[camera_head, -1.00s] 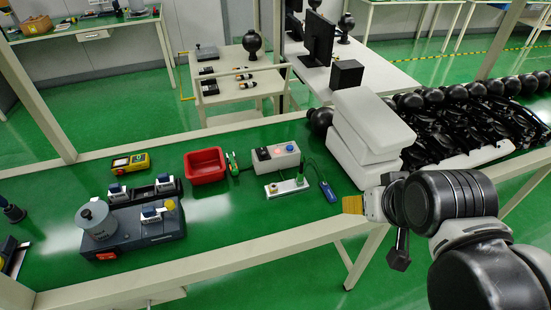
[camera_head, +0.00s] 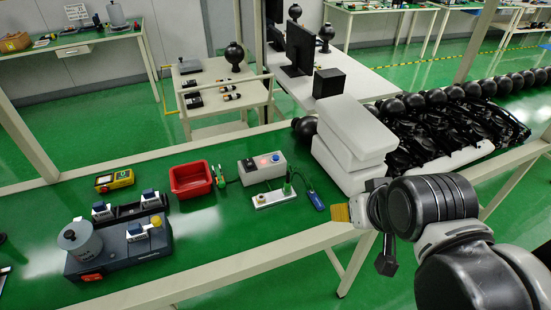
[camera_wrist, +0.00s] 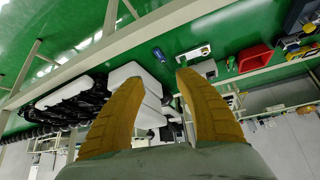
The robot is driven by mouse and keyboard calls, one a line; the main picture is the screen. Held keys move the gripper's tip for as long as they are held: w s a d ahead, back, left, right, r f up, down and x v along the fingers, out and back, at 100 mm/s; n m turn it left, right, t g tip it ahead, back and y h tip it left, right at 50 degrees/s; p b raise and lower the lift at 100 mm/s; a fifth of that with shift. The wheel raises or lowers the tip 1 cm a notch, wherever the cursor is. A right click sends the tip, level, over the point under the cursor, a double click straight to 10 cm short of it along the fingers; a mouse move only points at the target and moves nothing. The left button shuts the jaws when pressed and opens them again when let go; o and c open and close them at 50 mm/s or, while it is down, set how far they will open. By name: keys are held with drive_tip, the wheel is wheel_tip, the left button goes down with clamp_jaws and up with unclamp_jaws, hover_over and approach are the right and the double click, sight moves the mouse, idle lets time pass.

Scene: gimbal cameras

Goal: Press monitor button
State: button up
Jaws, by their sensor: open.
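A black monitor (camera_head: 299,48) stands on a white table at the back; I cannot make out a button on it. A grey box (camera_head: 261,167) with a red-lit button (camera_head: 276,158) and a blue one lies on the green bench. My gripper (camera_head: 341,212) is at the bench's front edge, right of the box and apart from it. In the wrist view its two yellow fingers (camera_wrist: 160,78) are spread, with nothing between them.
White blocks (camera_head: 348,140) are stacked behind my gripper, beside black robot parts (camera_head: 440,125). A white strip (camera_head: 273,198), a blue tool (camera_head: 316,200), a red bin (camera_head: 190,178) and a dark grey device (camera_head: 120,250) lie on the bench. Its front left is partly clear.

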clamp_jaws()
idle(1.0)
